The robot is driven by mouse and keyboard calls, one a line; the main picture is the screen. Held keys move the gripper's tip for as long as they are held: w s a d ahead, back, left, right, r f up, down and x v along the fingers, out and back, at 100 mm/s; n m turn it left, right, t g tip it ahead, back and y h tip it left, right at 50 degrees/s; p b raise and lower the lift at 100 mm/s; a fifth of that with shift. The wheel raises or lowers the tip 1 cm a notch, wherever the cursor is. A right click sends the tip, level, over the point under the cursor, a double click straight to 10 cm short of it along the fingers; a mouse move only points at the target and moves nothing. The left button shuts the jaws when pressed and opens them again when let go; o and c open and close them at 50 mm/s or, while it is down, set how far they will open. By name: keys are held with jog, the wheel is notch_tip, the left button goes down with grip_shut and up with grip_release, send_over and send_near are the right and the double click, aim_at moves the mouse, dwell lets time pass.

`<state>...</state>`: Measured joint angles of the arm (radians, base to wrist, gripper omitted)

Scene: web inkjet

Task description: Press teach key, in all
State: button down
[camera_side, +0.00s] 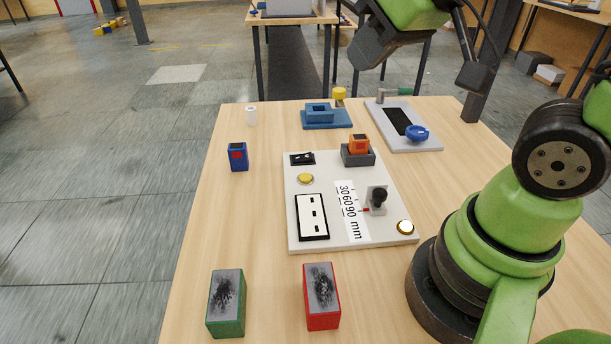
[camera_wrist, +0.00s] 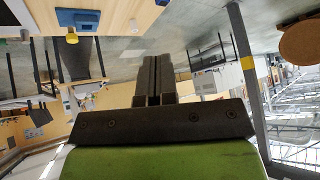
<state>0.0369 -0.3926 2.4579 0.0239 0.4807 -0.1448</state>
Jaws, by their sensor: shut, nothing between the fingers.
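The white control panel (camera_side: 333,243) lies on the wooden table. It carries a yellow round button (camera_side: 305,179) at upper left and a pale round button with a gold rim (camera_side: 405,227) at lower right. No teach label is readable, so I cannot tell which one is the teach key. My gripper (camera_side: 366,56) is high above the table's far side, well apart from the panel. In the wrist view its fingers (camera_wrist: 153,80) are together and empty. The panel is not recognisable in the wrist view.
The panel also has a black switch (camera_side: 302,158), a slotted plate (camera_side: 312,217), a black knob (camera_side: 378,196) beside a millimetre scale, and an orange block (camera_side: 359,143) in a dark holder. Green (camera_side: 226,303) and red (camera_side: 321,296) blocks stand in front. Blue (camera_side: 326,118) and grey fixtures (camera_side: 415,143) stand behind.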

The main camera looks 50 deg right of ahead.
jog(key=w+d+f+n+h, duration=0.1)
jog(key=w+d+f+n, duration=0.25)
jog(key=w+f, duration=0.35)
jog(key=n+t, duration=0.2)
jog(key=n, duration=0.4)
send_over(305, 178)
notch_tip(305, 178, down, 9)
jog(key=shift+f, duration=0.2)
jog(key=shift+f, duration=4.4)
jog(key=shift+f, duration=0.15)
jog(key=shift+f, duration=0.25)
